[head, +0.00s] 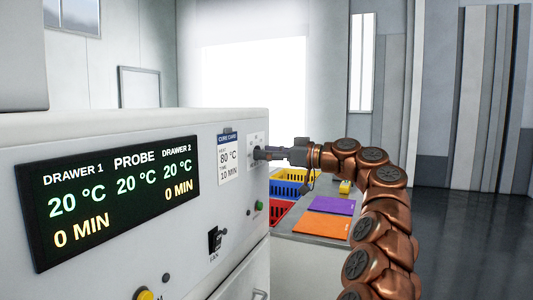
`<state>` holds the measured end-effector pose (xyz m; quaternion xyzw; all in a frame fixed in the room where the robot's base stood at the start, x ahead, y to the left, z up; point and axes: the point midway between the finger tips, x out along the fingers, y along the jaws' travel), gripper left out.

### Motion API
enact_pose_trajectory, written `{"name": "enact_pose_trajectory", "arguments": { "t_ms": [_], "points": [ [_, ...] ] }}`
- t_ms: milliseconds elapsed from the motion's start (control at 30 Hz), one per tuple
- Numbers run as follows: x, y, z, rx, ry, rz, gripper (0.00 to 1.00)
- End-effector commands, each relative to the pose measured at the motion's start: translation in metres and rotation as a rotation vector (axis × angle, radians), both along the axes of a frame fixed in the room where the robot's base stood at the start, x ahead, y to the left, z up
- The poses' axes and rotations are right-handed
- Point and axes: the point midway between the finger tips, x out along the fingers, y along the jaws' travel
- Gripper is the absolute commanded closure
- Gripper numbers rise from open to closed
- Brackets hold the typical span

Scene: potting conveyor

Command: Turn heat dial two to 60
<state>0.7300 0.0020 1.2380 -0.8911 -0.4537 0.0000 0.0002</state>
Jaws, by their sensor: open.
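A white dial plate (255,138) with small markings sits at the right end of the control panel. My gripper (262,153) is at this plate, with its fingers pointing left toward it. The fingers are open around or right beside a dark dial knob, which they mostly hide; I cannot tell whether they touch it. The dial's label and setting are too small to read. The display (118,195) shows drawer 1 at 20 °C and 0 MIN, probe at 20 °C, and drawer 2 at 20 °C and 0 MIN.
A cure card (228,160) reading 80 °C and 10 MIN hangs left of the dial plate. A black switch (215,240), a green button (259,205) and a yellow button (146,294) are lower.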

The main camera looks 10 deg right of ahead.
Motion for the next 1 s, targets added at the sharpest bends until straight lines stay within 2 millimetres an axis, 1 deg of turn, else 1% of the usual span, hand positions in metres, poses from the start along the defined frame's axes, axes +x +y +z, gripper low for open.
{"name": "enact_pose_trajectory", "arguments": {
  "t_ms": [33, 67, 600, 633, 867, 1000],
  "points": [
    [0.0000, 0.0001, -0.0001, 0.000, 0.000, 0.000, 0.31],
    [-0.0001, 0.0002, -0.0001, 0.000, 0.000, 0.001, 0.33],
    [-0.0004, 0.0005, 0.0000, -0.001, 0.001, 0.001, 0.90],
    [-0.0003, 0.0004, 0.0000, -0.001, 0.001, 0.001, 0.91],
    [-0.0006, 0.0003, 0.0008, 0.014, 0.019, 0.002, 0.91],
    [-0.0012, 0.0002, 0.0016, 0.047, 0.065, 0.004, 0.91]
  ]
}}
